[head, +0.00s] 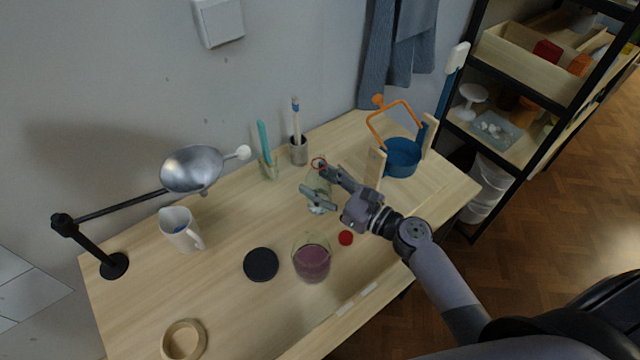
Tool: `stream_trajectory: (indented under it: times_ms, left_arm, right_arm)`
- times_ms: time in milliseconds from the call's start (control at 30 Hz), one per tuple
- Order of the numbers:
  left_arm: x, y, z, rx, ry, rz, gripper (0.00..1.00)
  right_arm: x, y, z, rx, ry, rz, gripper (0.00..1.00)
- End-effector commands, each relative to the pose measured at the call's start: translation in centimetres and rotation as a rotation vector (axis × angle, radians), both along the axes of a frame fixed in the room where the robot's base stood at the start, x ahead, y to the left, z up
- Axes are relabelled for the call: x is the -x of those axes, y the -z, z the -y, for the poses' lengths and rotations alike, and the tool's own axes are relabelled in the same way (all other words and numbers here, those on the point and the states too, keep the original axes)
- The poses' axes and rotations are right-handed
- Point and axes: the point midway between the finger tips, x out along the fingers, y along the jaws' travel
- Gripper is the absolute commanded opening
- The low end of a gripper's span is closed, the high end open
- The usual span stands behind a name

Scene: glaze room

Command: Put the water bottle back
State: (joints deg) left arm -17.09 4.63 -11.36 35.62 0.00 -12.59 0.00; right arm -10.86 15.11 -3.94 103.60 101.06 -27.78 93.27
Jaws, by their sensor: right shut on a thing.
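A clear, see-through water bottle (317,179) with a red ring at its mouth stands out faintly near the middle of the table. My right gripper (314,184) reaches in from the right and is shut on it, one finger on each side. The bottle looks about upright; I cannot tell whether its base touches the table. A small red cap (345,238) lies on the table below the gripper. My left gripper is not in view.
A glass jar of purple liquid (311,262) and a black disc (261,265) are in front. A white pitcher (181,229) and lamp (192,169) stand left, brush holders (299,151) behind, a blue pot (402,158) right. A wooden ring (183,340) lies front left.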

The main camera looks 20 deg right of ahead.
Motion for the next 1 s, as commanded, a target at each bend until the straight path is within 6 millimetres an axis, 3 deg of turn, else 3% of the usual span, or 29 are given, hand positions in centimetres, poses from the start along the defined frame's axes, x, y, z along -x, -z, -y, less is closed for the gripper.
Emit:
stream_trajectory:
  times_ms: [300,333,600,1000]
  left_arm:
    - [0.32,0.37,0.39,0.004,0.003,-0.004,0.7]
    - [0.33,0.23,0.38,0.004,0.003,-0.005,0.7]
    - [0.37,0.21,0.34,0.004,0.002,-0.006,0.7]
    - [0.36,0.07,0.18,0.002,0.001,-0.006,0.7]
  right_arm:
    - [-0.01,0.32,0.0,-0.001,0.0,0.001,0.13]
    - [0.0,0.21,0.01,0.0,0.0,0.0,0.49]
    - [0.0,0.19,0.0,0.001,0.0,-0.001,0.67]
    - [0.27,0.01,0.19,0.0,0.0,-0.002,0.67]
